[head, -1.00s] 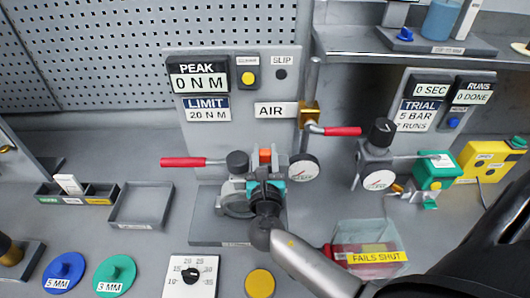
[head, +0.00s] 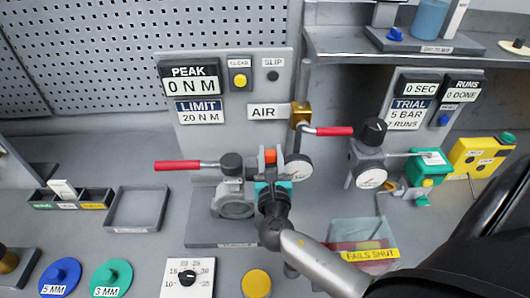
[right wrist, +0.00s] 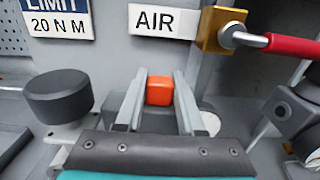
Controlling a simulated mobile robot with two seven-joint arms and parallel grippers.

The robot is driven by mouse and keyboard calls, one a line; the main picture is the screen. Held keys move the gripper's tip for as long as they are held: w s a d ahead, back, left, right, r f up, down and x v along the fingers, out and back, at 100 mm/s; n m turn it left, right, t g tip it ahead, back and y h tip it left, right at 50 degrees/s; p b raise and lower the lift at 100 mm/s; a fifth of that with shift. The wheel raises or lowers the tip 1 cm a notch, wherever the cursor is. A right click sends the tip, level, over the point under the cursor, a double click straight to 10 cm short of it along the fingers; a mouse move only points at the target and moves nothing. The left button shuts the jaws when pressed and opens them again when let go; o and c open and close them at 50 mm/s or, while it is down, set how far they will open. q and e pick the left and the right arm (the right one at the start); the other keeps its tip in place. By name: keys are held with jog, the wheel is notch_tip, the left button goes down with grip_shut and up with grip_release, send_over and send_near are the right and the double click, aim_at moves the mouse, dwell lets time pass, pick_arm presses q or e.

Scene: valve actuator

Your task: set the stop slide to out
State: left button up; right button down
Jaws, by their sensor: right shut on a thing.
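The stop slide looks to be the orange block (head: 270,156) on the valve assembly, between the black round knob (head: 231,163) and the white gauge (head: 299,168). My right gripper (head: 270,157) reaches in from the lower right, its teal and dark body over the assembly. In the right wrist view, its two grey fingers (right wrist: 160,98) stand on either side of the orange block (right wrist: 159,91) and are shut on it. The gripper hides the mount below the block. No in or out marking for the slide can be read. My left gripper is not in view.
A red-handled lever (head: 190,165) sticks out left of the knob. Another red handle (head: 333,131) sits upper right by the brass air valve (head: 301,114). A clear bin labelled FAILS SHUT (head: 366,254) lies right of my forearm. An empty grey tray (head: 137,209) stands left.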

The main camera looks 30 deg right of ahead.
jog(key=c, duration=0.8)
grip_release()
jog(key=b+v, duration=0.2)
jog(key=v, duration=1.3)
jog(key=shift+a, duration=0.2)
